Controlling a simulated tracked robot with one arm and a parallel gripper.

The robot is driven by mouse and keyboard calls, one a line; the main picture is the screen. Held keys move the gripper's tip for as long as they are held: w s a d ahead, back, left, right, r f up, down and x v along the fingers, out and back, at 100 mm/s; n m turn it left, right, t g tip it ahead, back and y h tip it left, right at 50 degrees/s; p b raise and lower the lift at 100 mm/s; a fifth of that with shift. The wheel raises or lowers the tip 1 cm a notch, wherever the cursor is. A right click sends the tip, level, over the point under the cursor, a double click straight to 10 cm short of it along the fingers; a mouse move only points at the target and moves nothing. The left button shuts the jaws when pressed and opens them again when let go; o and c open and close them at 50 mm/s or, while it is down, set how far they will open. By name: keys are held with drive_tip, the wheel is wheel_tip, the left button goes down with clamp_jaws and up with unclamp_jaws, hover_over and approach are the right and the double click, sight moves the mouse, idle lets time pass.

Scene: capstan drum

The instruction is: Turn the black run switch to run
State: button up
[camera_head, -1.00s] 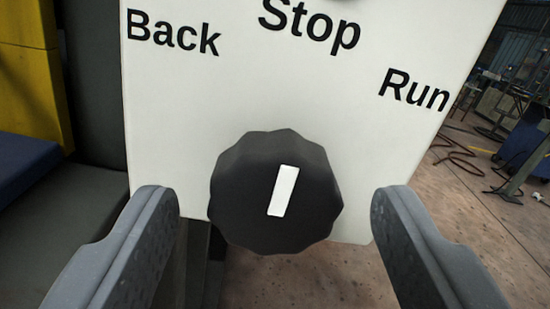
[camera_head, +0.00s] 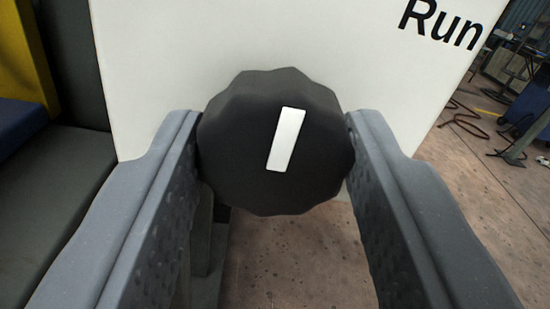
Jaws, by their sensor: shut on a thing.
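The black run switch (camera_head: 232,150) is a round, scalloped knob on a white panel (camera_head: 150,75). Its white pointer mark (camera_head: 286,139) stands nearly upright, with its top leaning slightly right. The word "Run" (camera_head: 440,22) is printed on the panel at the upper right of the knob. My gripper (camera_head: 275,145) is shut on the knob, one finger against its left side and one against its right. The "Back" and "Stop" labels are outside the current view.
A yellow block (camera_head: 22,50), a blue part (camera_head: 18,116) and a dark grey surface (camera_head: 60,185) lie at the left. Brown speckled floor (camera_head: 460,190) is open below and right. Cables (camera_head: 465,118) and workshop furniture stand farther back at the right.

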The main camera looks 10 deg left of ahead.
drive_tip(key=shift+r+p, duration=0.1)
drive_tip(key=shift+p, duration=0.2)
drive_tip(key=shift+r+m+p, duration=0.15)
drive_tip(key=shift+m+p, duration=0.65)
drive_tip(key=shift+p, duration=0.1)
drive_tip(key=m+p, duration=0.3)
drive_tip(key=p, duration=0.1)
drive_tip(key=shift+d, duration=0.1)
drive_tip(key=m+p, duration=0.4)
drive_tip(key=m, duration=0.1)
drive_tip(key=shift+d, duration=0.1)
drive_tip(key=shift+d+m, duration=0.1)
drive_tip(key=shift+m, duration=0.2)
drive_tip(key=o, duration=1)
drive_tip(key=shift+f, duration=0.2)
